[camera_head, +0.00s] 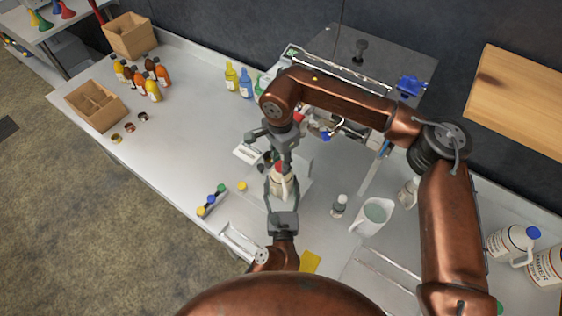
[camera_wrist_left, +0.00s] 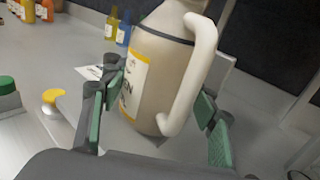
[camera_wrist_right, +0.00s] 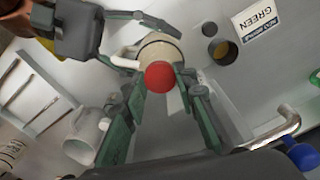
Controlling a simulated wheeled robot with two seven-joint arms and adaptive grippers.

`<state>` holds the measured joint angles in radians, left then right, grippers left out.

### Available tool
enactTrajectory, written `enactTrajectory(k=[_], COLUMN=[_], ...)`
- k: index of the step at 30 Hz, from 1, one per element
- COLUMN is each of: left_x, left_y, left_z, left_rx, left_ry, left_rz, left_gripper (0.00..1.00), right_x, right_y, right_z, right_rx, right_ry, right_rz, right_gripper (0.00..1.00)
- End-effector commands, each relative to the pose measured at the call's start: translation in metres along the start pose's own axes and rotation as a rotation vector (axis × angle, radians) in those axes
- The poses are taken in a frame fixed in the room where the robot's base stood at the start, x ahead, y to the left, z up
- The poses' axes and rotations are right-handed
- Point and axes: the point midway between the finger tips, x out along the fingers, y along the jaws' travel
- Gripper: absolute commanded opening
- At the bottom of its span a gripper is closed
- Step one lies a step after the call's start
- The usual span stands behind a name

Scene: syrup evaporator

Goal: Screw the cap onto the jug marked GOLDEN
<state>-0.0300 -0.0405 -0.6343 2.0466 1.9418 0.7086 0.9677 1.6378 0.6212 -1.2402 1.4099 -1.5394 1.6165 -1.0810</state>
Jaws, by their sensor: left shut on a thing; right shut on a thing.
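The cream jug (camera_head: 276,187) stands upright on the bench with its handle to the right; it also shows in the left wrist view (camera_wrist_left: 160,75). Its yellow-edged label (camera_wrist_left: 134,85) is turned partly away, and only its last letters show. My left gripper (camera_head: 283,200) is shut around the jug's body from the near side. The red cap (camera_wrist_right: 159,76) is between the fingers of my right gripper (camera_wrist_right: 160,88), which points down over the jug's mouth. I cannot tell whether the cap touches the neck, as the mouth is hidden under it.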

Motion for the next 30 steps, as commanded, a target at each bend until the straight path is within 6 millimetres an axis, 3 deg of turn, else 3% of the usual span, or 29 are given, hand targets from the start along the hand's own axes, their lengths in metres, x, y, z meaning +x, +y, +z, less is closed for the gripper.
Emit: enactTrajectory(k=[6, 15, 16, 23, 30], left_x=[0.0005, 0.0005, 0.0005, 0.0005, 0.0005], left_y=[0.0008, 0.0010, 0.0010, 0.0009, 0.0008], left_z=[-0.0005, -0.0005, -0.0005, -0.0005, -0.0004], left_rx=[0.000, 0.000, 0.000, 0.000, 0.001], left_ry=[0.001, 0.001, 0.001, 0.001, 0.001], left_rz=[0.002, 0.002, 0.002, 0.002, 0.002], left_gripper=[0.00, 0.00, 0.00, 0.00, 0.00], right_x=[0.0004, 0.0005, 0.0005, 0.0004, 0.0002], right_y=[0.0004, 0.0005, 0.0005, 0.0003, 0.0002], right_z=[-0.0003, -0.0004, -0.0004, -0.0003, -0.0001], right_rx=[0.207, 0.221, 0.221, 0.220, 0.219], right_ry=[0.001, 0.001, 0.001, 0.000, 0.000], right_rz=[0.001, 0.001, 0.001, 0.001, 0.000], right_gripper=[0.00, 0.00, 0.28, 0.44, 0.44])
